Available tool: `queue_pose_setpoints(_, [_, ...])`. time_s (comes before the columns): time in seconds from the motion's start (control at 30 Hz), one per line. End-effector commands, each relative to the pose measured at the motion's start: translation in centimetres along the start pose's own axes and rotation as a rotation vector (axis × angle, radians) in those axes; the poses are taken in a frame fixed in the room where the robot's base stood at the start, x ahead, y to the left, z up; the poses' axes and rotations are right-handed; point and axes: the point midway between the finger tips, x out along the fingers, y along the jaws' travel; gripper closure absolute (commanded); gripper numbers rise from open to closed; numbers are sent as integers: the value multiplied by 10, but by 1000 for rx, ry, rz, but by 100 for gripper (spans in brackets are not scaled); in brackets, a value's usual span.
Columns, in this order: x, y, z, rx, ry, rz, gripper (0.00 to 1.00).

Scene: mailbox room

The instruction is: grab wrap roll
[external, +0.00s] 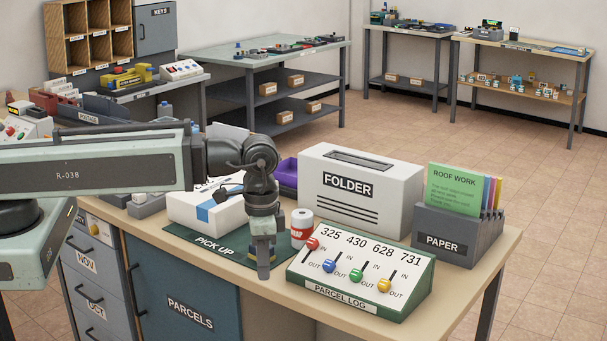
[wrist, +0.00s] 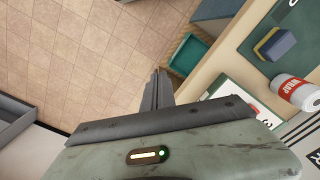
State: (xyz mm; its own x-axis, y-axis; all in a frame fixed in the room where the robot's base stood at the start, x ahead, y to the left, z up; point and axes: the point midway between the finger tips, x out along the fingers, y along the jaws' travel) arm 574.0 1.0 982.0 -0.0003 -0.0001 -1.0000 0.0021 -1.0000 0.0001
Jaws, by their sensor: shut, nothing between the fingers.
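The wrap roll (external: 302,222) is a small white cylinder with a red band. It stands on the desk between the white folder box and the parcel log panel. In the wrist view the wrap roll (wrist: 296,91) is at the right edge, with its red label readable. My gripper (external: 264,274) points down near the desk's front edge, left of the roll and apart from it. In the wrist view my gripper (wrist: 157,76) is shut and empty, with floor showing beyond the fingertips.
The green parcel log panel (external: 360,276) is right of my gripper. The folder box (external: 390,190) stands behind the roll. A white box (external: 190,210) is on the pick up mat (external: 187,236). A blue block with a yellow side (wrist: 275,44) and a teal bin (wrist: 190,56) also show.

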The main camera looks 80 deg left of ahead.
Motion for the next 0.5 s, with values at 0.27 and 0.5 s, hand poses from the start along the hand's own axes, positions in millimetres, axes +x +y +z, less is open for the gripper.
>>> queue_pose_setpoints(0.27, [0,0,0,0,0,0,69])
queue_pose_setpoints(0.5, [0,0,0,0,0,0,24])
